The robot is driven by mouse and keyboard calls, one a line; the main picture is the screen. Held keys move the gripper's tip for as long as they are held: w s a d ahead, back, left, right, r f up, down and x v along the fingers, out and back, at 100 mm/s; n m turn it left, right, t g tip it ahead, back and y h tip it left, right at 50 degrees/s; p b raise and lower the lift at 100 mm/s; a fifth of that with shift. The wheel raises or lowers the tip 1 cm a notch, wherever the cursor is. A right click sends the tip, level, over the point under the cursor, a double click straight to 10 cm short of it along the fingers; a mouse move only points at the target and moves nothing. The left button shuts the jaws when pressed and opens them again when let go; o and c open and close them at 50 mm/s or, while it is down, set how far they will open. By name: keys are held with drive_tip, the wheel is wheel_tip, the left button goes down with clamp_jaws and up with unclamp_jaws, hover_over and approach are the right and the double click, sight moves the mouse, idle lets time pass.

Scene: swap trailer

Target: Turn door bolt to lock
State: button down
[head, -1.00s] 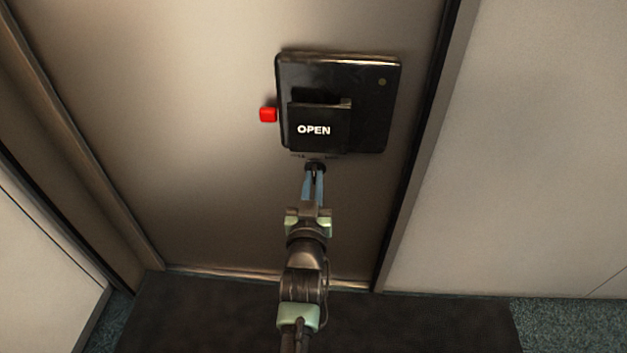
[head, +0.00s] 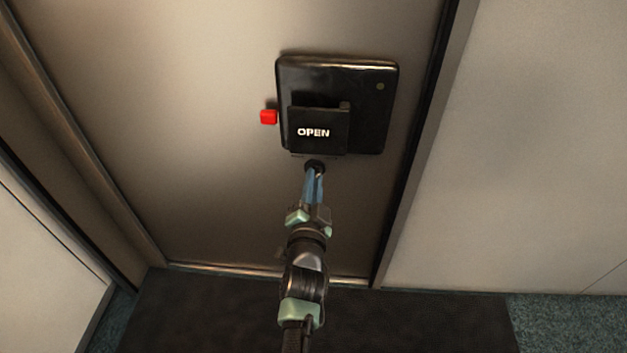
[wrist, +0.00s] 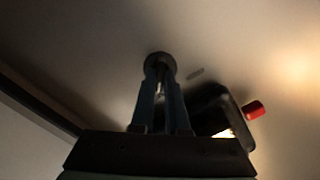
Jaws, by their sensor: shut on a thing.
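The door bolt (head: 315,165) is a small dark round knob on the brown-grey door (head: 200,130), just below the black lock box (head: 368,110). My gripper (head: 314,176) reaches up to it from below, its two blue fingers shut on the bolt's turning piece. In the wrist view, the bolt (wrist: 160,62) shows as a dark disc at the tips of my gripper (wrist: 161,85). The fingers hide most of the turning piece, so I cannot tell its exact angle.
The black box has a flap marked OPEN (head: 318,130). A red knob (head: 268,117) sticks out at its left side. The dark door frame (head: 425,140) runs along the right. A dark mat (head: 200,310) lies on the floor.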

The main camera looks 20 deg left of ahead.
drive_tip(key=shift+m, duration=0.3)
idle(0.4)
drive_tip(key=c, duration=0.9)
unclamp_jaws()
drive_tip(key=p+v, duration=0.5)
drive_tip(key=v, duration=0.8)
